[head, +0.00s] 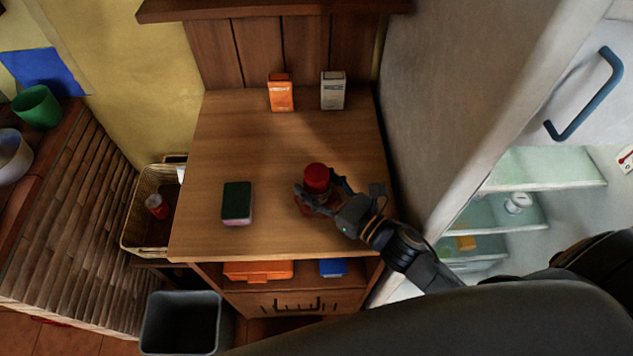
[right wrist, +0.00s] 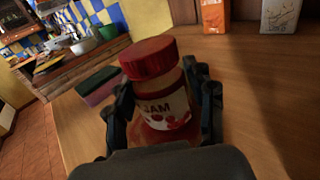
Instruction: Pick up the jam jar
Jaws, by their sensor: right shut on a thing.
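The jam jar (head: 316,180) has a red lid and stands upright on the wooden counter (head: 260,130), right of the middle. In the right wrist view the jar (right wrist: 158,98) shows its white "JAM" label and red contents. My right gripper (head: 319,197) comes in from the right and is shut on the jar's body, one finger on each side. The fingers also show around the jar in the right wrist view (right wrist: 163,105). The jar's base is partly hidden by the gripper, so I cannot tell if it touches the counter. My left gripper is not in view.
A green and pink sponge (head: 237,202) lies left of the jar. An orange box (head: 280,95) and a pale box (head: 333,93) stand at the back. An open fridge (head: 510,200) is on the right. A wicker basket (head: 150,215) and a bin (head: 181,322) stand left.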

